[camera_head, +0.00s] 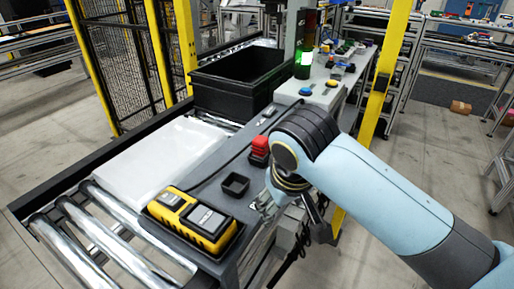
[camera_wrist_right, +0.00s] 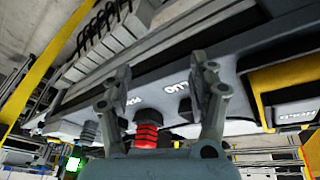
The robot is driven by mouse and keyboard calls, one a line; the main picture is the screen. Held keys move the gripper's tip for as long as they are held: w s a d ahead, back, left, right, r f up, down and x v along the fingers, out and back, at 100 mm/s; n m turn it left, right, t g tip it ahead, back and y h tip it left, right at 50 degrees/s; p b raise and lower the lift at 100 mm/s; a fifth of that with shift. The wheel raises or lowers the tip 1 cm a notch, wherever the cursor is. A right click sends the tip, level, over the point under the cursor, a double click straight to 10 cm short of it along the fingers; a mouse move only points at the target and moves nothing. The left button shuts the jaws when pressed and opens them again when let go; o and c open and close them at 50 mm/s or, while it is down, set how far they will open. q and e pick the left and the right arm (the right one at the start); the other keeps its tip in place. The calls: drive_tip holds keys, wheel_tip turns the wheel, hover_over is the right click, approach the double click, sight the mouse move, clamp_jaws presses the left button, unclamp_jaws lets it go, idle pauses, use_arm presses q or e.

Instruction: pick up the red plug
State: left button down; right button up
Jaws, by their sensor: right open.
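The red plug (camera_head: 260,146) stands on the dark grey ledge beside the conveyor in the head view, just left of my right arm's wrist. It also shows in the right wrist view (camera_wrist_right: 146,137), low in the picture, partly hidden by the gripper body. My right gripper (camera_wrist_right: 160,85) is open, with its two fingers apart and nothing held between them. In the head view it is mostly hidden below my wrist, to the front of the red plug. I cannot tell the exact gap to the plug. My left gripper is not in view.
A small black square holder (camera_head: 235,186) and a yellow-black device (camera_head: 194,221) are on the ledge, nearer the front. A white board (camera_head: 155,160) lies on the rollers. A black crate (camera_head: 225,95) stands behind. A yellow post (camera_head: 384,75) rises behind my right arm.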

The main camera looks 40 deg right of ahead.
sight(261, 139)
drive_tip(key=w+r+m, duration=0.1)
drive_tip(key=w+d+r+m, duration=0.1)
drive_tip(key=w, duration=0.1)
drive_tip(key=w+d+r+m+h, duration=0.1)
drive_tip(key=w, duration=0.1)
drive_tip(key=shift+w+r+p, duration=0.15)
drive_tip(key=shift+r+p, duration=0.05)
drive_tip(key=shift+p, duration=0.15)
drive_tip(key=w+d+r+m+g+h+p, duration=0.1)
drive_tip(key=w+d+r+m+g, duration=0.15)
drive_tip(key=w+r+m, duration=0.65)
drive_tip(key=shift+n+t, duration=0.4)
drive_tip(key=shift+t, duration=0.05)
drive_tip(key=x, duration=0.4)
drive_tip(key=shift+s+d, duration=0.35)
drive_tip(key=shift+d, duration=0.05)
drive_tip(key=p+x, duration=0.1)
drive_tip(key=x, duration=0.4)
drive_tip(key=shift+w+d+f, duration=0.1)
drive_tip(key=shift+w+f, duration=0.1)
drive_tip(key=shift+f, duration=0.1)
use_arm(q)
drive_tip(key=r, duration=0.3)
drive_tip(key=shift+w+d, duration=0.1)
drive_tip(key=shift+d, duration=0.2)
use_arm(e)
clamp_jaws()
drive_tip(key=shift+r, duration=0.1)
